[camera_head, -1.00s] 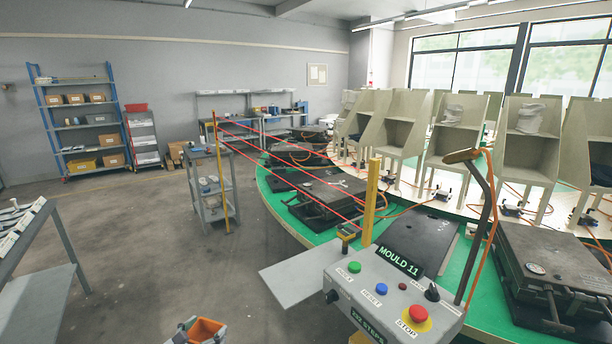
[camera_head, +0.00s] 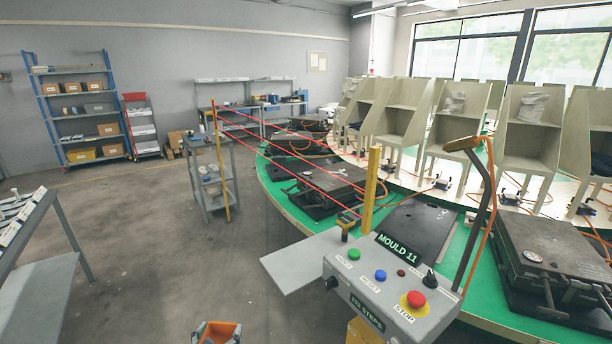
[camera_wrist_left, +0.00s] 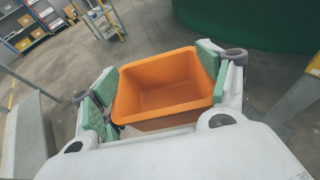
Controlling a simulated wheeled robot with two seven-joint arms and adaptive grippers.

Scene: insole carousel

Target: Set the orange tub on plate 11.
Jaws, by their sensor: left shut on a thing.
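The orange tub (camera_head: 219,331) is at the bottom edge of the head view, partly cut off. My left gripper (camera_head: 216,329) is shut on it. In the left wrist view the tub (camera_wrist_left: 168,92) is upright and empty, between the green pads of my left gripper (camera_wrist_left: 157,98). It is above the floor. The bare dark plate (camera_head: 414,232) behind the control box with the "MOULD 11" display (camera_head: 398,252) lies on the green carousel (camera_head: 290,210). My right gripper is not in view.
The control box (camera_head: 390,290) with buttons and a grey side shelf (camera_head: 300,262) stands between the tub and the carousel. Yellow posts (camera_head: 370,190) carry red beams along the carousel edge. A closed mould (camera_head: 548,255) sits right of the bare plate. A grey trolley (camera_head: 212,172) stands left.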

